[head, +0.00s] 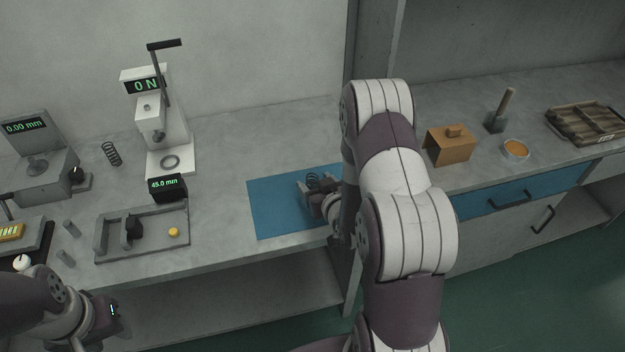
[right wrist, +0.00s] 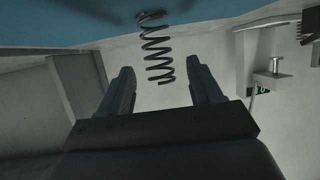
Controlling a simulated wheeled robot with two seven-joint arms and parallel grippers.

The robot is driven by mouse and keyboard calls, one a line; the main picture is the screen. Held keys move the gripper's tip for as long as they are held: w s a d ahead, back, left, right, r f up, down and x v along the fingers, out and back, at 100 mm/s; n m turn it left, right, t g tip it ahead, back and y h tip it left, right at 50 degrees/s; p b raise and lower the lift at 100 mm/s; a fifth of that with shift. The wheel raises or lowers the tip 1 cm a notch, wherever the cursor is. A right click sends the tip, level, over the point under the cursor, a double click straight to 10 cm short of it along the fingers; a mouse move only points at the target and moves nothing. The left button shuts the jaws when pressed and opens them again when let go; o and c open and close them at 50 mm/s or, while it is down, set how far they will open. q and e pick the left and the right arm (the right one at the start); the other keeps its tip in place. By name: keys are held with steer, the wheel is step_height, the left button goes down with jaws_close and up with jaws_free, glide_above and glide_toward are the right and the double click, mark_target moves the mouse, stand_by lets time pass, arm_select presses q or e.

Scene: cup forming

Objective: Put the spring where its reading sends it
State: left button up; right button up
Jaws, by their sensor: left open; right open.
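A dark coil spring (head: 313,181) stands on the blue mat (head: 270,210) in the head view, partly hidden by my right gripper. In the right wrist view the spring (right wrist: 157,50) shows between and beyond the fingers, touching neither that I can see. My right gripper (head: 312,188) is open around it. A second coil spring (head: 112,153) stands on the bench at the left. A white lever press (head: 165,125) reads 0 N. A grey gauge (head: 40,150) reads 0.00 mm, and a display (head: 167,187) reads 45.0 mm. My left gripper (head: 113,310) is at the lower left, open, its fingers unclear.

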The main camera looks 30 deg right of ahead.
steer(key=s+a+r+g, duration=0.1)
steer(key=s, duration=0.1)
steer(key=s+a+r+n+g, duration=0.1)
steer(key=s+g, duration=0.1)
steer(key=s, duration=0.1)
steer(key=s+a+r+g, duration=0.1)
steer(key=s, duration=0.1)
steer(key=shift+s+a+y, duration=0.3)
steer(key=shift+s+y, duration=0.05)
steer(key=shift+y, duration=0.05)
steer(key=s+a+r+g, duration=0.5)
steer(key=s+a+g, duration=0.3)
steer(key=s, duration=0.1)
steer(key=shift+s+y, duration=0.3)
steer(key=shift+s, duration=0.1)
steer(key=shift+a, duration=0.1)
